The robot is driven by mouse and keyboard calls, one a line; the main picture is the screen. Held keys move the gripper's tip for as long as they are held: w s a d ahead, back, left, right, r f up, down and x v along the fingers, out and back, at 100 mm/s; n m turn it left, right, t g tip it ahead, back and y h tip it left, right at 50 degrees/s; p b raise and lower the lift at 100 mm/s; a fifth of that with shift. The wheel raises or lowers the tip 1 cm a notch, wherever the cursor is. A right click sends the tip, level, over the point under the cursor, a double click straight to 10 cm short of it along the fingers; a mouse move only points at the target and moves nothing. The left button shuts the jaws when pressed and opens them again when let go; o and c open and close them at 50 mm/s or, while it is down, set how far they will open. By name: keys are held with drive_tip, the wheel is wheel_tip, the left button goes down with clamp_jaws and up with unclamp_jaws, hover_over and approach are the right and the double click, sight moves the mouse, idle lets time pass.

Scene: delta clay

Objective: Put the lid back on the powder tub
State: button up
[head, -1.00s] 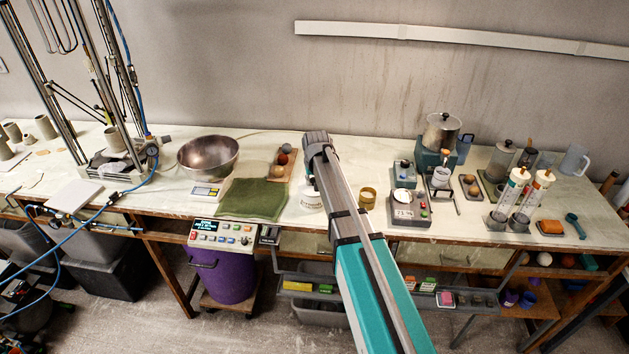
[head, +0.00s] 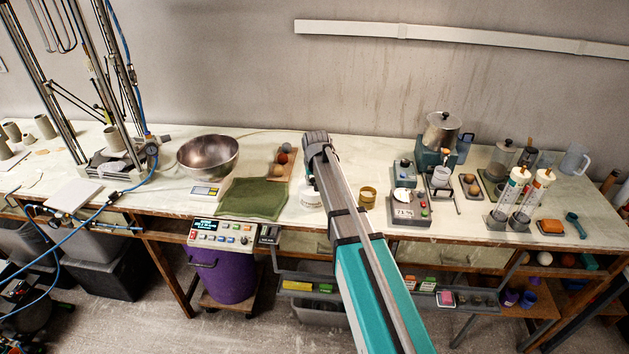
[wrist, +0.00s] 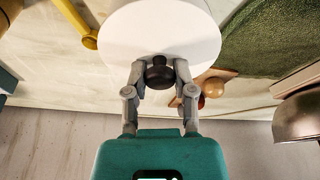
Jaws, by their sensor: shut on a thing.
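My gripper (wrist: 160,82) is shut on the black knob (wrist: 159,74) of a round white lid (wrist: 160,30), seen in the wrist view. In the head view my gripper (head: 318,150) is over the middle of the bench, and my arm hides the lid there. A white tub with a marked front (head: 310,196), apparently the powder tub, stands on the bench just below my gripper, partly hidden by my arm. Its mouth is hidden in both views. I cannot tell whether the lid touches it or is above it.
A green cloth (head: 252,199), a wooden board with balls (head: 281,172) and a metal bowl (head: 208,156) lie left of the tub. A brass-coloured cup (head: 368,197) and a small grey scale (head: 409,212) stand to its right. A yellow rod (wrist: 75,22) shows beside the lid.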

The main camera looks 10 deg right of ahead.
idle(0.3)
drive_tip(key=o, duration=0.9)
drive_tip(key=o, duration=0.4)
drive_tip(key=shift+r+p, duration=3.5)
drive_tip(key=shift+p, duration=0.05)
clamp_jaws()
